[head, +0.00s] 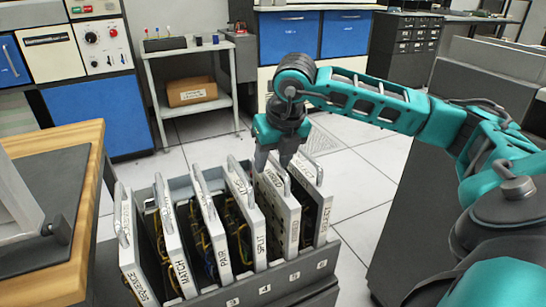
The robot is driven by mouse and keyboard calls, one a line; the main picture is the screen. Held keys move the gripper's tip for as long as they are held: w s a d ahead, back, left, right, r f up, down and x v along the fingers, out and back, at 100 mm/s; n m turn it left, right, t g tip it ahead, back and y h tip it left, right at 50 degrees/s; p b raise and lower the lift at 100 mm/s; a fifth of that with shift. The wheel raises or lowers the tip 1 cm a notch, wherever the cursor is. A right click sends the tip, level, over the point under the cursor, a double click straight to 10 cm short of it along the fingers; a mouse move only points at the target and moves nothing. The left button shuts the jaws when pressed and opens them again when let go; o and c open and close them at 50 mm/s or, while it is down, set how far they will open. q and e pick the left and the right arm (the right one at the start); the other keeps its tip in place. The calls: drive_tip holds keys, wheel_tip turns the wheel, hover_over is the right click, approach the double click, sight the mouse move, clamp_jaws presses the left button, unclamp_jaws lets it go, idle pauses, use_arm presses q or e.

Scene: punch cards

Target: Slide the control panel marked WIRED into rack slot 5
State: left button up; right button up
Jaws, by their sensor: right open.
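My right gripper (275,162) is open, pointing down at the top of the fifth panel from the left (278,212), close to its handle. Whether its fingers touch or straddle the handle I cannot tell. My left gripper is not in view.
Panels marked SEQUENCE (132,250), MATCH (172,245), PAIR (212,235) and SPLIT (247,215) stand left of the fifth panel; another panel (318,210) stands right. A wooden table (90,175) borders the left. A shelf cart (235,60) stands behind, across open floor.

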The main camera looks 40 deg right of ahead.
drive_tip(key=shift+p+v, duration=0.35)
drive_tip(key=shift+v, duration=0.45)
use_arm(q)
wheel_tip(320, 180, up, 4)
drive_tip(key=p, duration=0.3)
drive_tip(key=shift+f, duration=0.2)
use_arm(e)
drive_tip(key=v, duration=1.1)
drive_tip(key=shift+r, duration=0.15)
